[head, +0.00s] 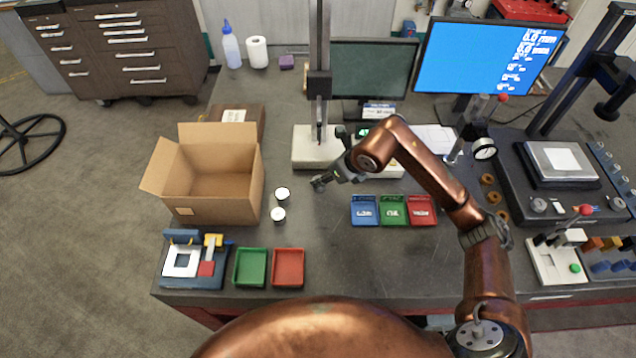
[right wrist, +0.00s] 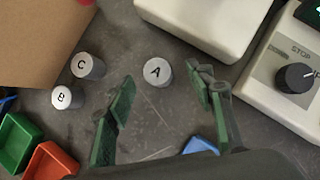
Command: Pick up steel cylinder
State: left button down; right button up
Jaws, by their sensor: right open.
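Three short steel cylinders stand upright on the dark table, with lettered pale tops in the right wrist view: A (right wrist: 158,72), B (right wrist: 67,96) and C (right wrist: 88,67). In the head view, C (head: 282,194) and B (head: 278,214) stand just right of the cardboard box; I cannot make out A there, near my gripper. My right gripper (head: 320,183) is open and empty. In the right wrist view its green-padded fingers (right wrist: 163,86) are spread, and A appears between and slightly beyond their tips, apparently untouched. My left gripper is not in view.
An open cardboard box (head: 163,187) stands left of the cylinders. Green (head: 250,284) and red (head: 289,284) trays lie at the front edge. A pale instrument base (head: 308,160) stands behind the gripper. Blue (head: 364,224), green and red bins lie to its right.

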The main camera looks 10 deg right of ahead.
jog(key=x, duration=0.4)
jog(key=shift+s+a+f, duration=0.15)
jog(key=shift+s+f, duration=0.05)
jog(key=shift+f, duration=0.25)
jog(key=shift+w+a+f, duration=0.2)
jog(key=shift+w+f, duration=0.1)
jog(key=shift+f, duration=0.2)
jog(key=shift+c, duration=0.5)
grip_shut()
jog(key=shift+r, duration=0.1)
